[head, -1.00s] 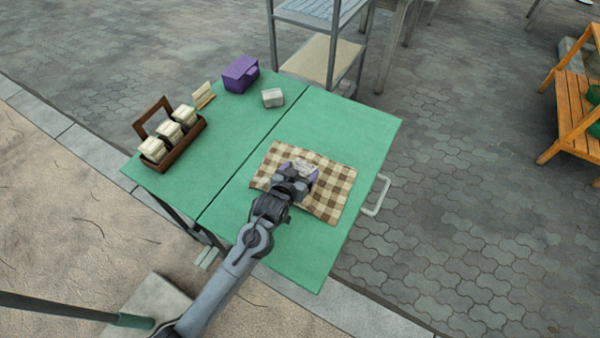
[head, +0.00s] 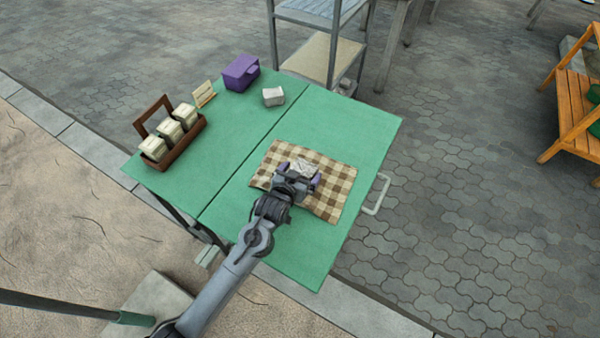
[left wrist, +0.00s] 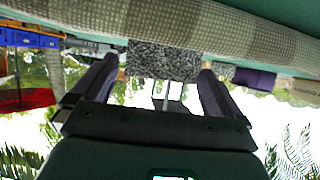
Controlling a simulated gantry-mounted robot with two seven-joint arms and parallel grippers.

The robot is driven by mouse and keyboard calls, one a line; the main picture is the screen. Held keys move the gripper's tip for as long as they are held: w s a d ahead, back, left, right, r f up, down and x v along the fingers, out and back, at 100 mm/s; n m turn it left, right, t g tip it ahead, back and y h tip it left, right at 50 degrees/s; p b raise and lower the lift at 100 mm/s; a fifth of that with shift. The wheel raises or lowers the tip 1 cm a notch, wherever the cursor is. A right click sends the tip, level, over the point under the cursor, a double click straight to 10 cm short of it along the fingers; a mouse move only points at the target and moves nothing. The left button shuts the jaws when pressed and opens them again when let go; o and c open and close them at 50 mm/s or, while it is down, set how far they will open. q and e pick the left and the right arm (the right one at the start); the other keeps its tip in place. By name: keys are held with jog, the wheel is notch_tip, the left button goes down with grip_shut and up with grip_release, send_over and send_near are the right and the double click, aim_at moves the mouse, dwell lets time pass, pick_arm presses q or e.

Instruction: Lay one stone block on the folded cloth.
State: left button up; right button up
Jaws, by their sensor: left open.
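A checked brown and cream folded cloth (head: 332,200) lies on the right part of the green table. A pale grey stone block (head: 305,167) rests on the cloth, partly hidden by my left gripper (head: 299,175). The gripper is low over the cloth with its purple-grey fingers open, one on each side of the block. In the left wrist view the speckled block (left wrist: 163,60) sits against the cloth (left wrist: 70,15), with gaps between it and both fingers. A second pale block (head: 273,97) stands on the table near the back. My right gripper is not in view.
A brown carrier (head: 183,147) with several wrapped pale blocks stands at the table's left, near a small card stand (head: 204,95). A purple box (head: 241,73) is at the back edge. The green table (head: 235,150) is clear between these and the cloth.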

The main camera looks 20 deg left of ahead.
pick_arm(q)
jog(key=shift+r, duration=0.15)
jog(key=shift+r, duration=0.2)
jog(key=r+p+v, duration=0.1)
jog(key=p+v, duration=0.3)
jog(key=v, duration=0.8)
jog(key=s+f+g, duration=0.1)
jog(key=s, duration=0.2)
jog(key=s+f+g, duration=0.1)
jog(key=s+g, duration=0.1)
jog(key=s, duration=0.2)
jog(key=s+a+f+m+g, duration=0.1)
jog(key=s, duration=0.2)
jog(key=shift+s+f+g+h, duration=0.2)
jog(key=shift+f+g+h, duration=0.1)
jog(key=shift+f, duration=0.1)
jog(key=s+a+g, duration=0.2)
jog(key=s+g, duration=0.2)
jog(key=s, duration=0.8)
jog(key=shift+m+g, duration=0.3)
jog(key=shift+m, duration=0.1)
